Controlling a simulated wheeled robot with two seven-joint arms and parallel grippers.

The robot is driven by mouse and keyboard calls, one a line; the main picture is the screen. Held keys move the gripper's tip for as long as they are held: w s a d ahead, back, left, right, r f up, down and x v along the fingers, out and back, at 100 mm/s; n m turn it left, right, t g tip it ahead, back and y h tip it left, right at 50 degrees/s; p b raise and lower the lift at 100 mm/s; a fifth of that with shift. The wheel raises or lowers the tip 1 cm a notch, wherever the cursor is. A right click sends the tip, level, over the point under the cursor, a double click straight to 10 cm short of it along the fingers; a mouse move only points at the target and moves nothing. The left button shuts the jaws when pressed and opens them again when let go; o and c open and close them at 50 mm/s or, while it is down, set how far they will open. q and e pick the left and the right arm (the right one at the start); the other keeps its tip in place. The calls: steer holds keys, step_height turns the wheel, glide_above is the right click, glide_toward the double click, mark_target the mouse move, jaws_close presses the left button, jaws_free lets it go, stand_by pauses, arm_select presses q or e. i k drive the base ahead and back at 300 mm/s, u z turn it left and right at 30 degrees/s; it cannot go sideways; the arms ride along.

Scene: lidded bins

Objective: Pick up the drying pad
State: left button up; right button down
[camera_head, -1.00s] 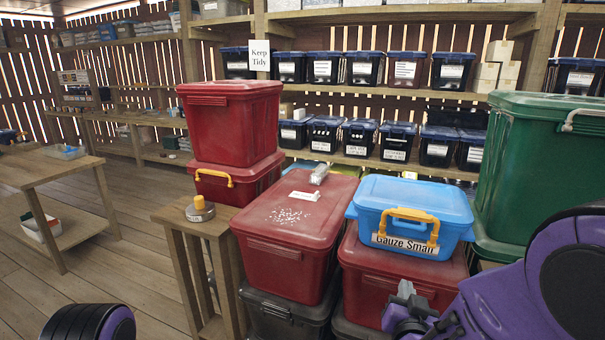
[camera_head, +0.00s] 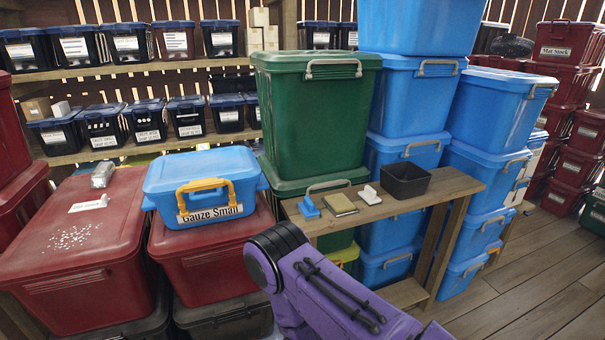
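A small flat olive-tan pad (camera_head: 340,204) lies on the wooden bench at the centre right; it looks like the drying pad, though no label shows. To its left is a small blue object (camera_head: 308,206) with an upright part, and to its right a small white object (camera_head: 369,194). My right arm, purple and black, reaches up from the bottom in front of the bench, but its gripper is not visible. My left gripper is out of view.
A black open box (camera_head: 405,180) stands at the right of the wooden bench (camera_head: 455,184). Green (camera_head: 312,115) and blue bins (camera_head: 410,95) stand behind it. A blue "Gauze Small" bin (camera_head: 205,180) sits on a red bin at left. Floor (camera_head: 540,270) is clear at right.

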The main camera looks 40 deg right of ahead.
mark_target(368, 195)
steer(key=k, duration=0.5)
steer(key=z, duration=0.95)
steer(key=i, duration=0.5)
steer(key=z, duration=1.1)
